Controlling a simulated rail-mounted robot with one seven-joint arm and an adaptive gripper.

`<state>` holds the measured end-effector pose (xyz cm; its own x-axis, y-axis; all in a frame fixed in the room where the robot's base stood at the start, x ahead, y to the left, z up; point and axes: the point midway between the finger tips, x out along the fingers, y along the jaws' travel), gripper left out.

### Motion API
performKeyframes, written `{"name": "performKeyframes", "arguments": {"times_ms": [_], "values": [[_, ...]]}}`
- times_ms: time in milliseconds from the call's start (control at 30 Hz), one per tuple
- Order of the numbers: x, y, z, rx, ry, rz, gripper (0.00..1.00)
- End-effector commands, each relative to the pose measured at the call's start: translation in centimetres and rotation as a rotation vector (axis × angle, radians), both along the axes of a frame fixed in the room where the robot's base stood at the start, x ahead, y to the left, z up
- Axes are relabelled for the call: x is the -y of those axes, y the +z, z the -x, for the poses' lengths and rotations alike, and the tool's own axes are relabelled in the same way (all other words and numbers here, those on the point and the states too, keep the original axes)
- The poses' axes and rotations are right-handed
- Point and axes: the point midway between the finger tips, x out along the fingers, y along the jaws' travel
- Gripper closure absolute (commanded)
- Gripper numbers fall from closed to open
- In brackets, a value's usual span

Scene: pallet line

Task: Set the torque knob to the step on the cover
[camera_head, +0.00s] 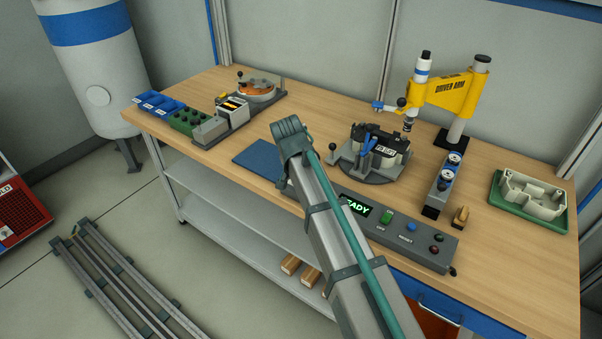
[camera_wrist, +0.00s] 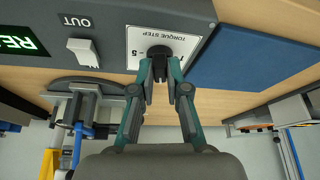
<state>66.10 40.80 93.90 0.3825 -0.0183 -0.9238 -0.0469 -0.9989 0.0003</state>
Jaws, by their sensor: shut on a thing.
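My gripper (camera_wrist: 160,76) is shut on the dark torque knob (camera_wrist: 160,52) in the wrist view. The knob sits on a white plate marked TORQUE STEP (camera_wrist: 140,48), which appears upside down; a 5 shows beside the knob, other marks are covered. The knob's pointer cannot be made out. In the head view my arm hides the knob and my fingers. The control panel (camera_head: 398,232) runs along the bench front with a lit READY display (camera_head: 356,207). A dark cover (camera_head: 398,143) with a small white label, too small to read surely, sits in the round fixture (camera_head: 372,172).
The yellow driver arm (camera_head: 447,95) stands behind the fixture. A blue mat (camera_head: 256,160) lies left of the panel. A two-dial block (camera_head: 443,186) and a green tray (camera_head: 505,204) with a beige housing stand at right. Blue bins (camera_head: 160,103) are at far left.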

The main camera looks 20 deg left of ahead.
Motion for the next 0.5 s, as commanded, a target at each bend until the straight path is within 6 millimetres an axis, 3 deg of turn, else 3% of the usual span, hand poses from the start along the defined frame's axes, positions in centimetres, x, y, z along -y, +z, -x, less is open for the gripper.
{"name": "performKeyframes", "arguments": {"times_ms": [500], "values": [[-0.24, 0.04, -0.11, 0.001, -0.225, 0.0, 1.0]]}}
